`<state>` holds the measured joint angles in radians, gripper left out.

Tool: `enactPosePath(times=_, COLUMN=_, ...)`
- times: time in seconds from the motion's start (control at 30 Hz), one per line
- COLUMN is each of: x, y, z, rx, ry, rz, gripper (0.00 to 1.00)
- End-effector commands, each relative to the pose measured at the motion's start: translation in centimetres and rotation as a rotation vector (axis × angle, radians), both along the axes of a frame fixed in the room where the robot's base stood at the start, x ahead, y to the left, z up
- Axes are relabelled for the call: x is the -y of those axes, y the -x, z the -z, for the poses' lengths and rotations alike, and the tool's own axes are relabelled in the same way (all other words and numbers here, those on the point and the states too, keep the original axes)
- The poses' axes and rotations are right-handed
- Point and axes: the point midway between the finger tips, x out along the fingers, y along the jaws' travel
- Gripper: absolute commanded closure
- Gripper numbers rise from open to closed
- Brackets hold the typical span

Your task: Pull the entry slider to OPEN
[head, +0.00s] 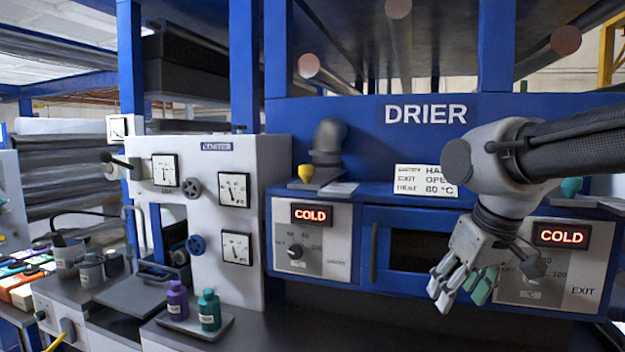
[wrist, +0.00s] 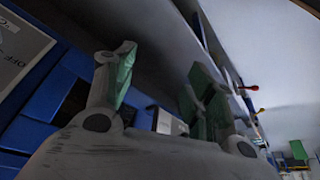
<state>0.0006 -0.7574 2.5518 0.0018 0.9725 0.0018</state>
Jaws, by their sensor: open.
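The blue drier (head: 350,112) fills the right half of the head view. On its left ledge a yellow knob (head: 305,173) stands on a flat plate beside a grey elbow pipe (head: 328,150). It may be the entry slider, but no OPEN mark is legible there. A teal knob (head: 571,187) stands on the right ledge, partly behind my arm. My gripper (head: 462,290) hangs fingers down in front of the drier's right side, well right of the yellow knob. It is open and empty. Its spread fingers also show in the wrist view (wrist: 160,95).
The left panel (head: 330,245) and right panel (head: 590,262) have COLD displays and dials. The grey coater (head: 205,215) stands left. Purple (head: 177,300) and teal (head: 209,310) bottles stand on a tray in front.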

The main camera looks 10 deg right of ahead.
Motion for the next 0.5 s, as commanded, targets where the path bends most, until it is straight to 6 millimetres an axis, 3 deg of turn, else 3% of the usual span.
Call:
enactPosePath(times=0.33, x=-0.1, y=-0.7, z=-0.5, rx=0.007, ry=0.002, rz=-0.005, gripper=0.46)
enactPosePath(times=0.43, x=-0.7, y=-3.7, z=-3.0, rx=0.043, ry=0.008, rz=-0.026, gripper=0.46)
enactPosePath(times=0.5, x=-1.8, y=-7.5, z=-5.8, rx=0.088, ry=0.014, rz=-0.051, gripper=0.46)
